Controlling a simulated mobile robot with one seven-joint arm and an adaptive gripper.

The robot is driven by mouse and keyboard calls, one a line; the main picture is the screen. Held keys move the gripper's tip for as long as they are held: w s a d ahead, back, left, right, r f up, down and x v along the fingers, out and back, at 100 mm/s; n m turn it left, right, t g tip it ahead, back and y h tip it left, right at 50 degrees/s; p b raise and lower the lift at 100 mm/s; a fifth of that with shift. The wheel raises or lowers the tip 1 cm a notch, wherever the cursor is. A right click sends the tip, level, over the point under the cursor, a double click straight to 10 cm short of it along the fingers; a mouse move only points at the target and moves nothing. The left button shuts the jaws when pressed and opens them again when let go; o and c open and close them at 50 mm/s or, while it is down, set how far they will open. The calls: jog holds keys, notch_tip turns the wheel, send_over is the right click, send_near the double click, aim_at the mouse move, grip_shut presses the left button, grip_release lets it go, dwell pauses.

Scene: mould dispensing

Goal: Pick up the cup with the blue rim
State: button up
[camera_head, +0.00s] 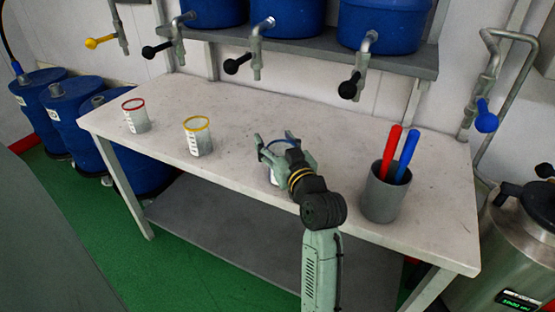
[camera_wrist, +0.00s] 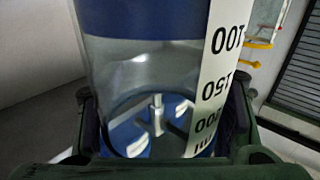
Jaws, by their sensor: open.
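The cup with the blue rim (camera_head: 281,141) stands on the white table and is mostly hidden behind my gripper in the head view. In the wrist view the clear cup (camera_wrist: 145,75) fills the middle, with a blue band at the top and a white scale strip on its right side. My gripper (camera_head: 285,150) is open, with one finger on each side of the cup. In the wrist view the fingers of my gripper (camera_wrist: 163,112) flank the cup left and right. Whether they touch it I cannot tell.
A red-rimmed cup (camera_head: 135,116) and a yellow-rimmed cup (camera_head: 198,137) stand to the left on the table (camera_head: 240,100). A grey holder (camera_head: 383,197) with red and blue sticks stands close on the right. Taps with black handles (camera_head: 237,64) hang behind.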

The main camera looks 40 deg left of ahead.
jog(key=shift+r, duration=0.1)
jog(key=c, duration=1)
jog(key=shift+r, duration=0.1)
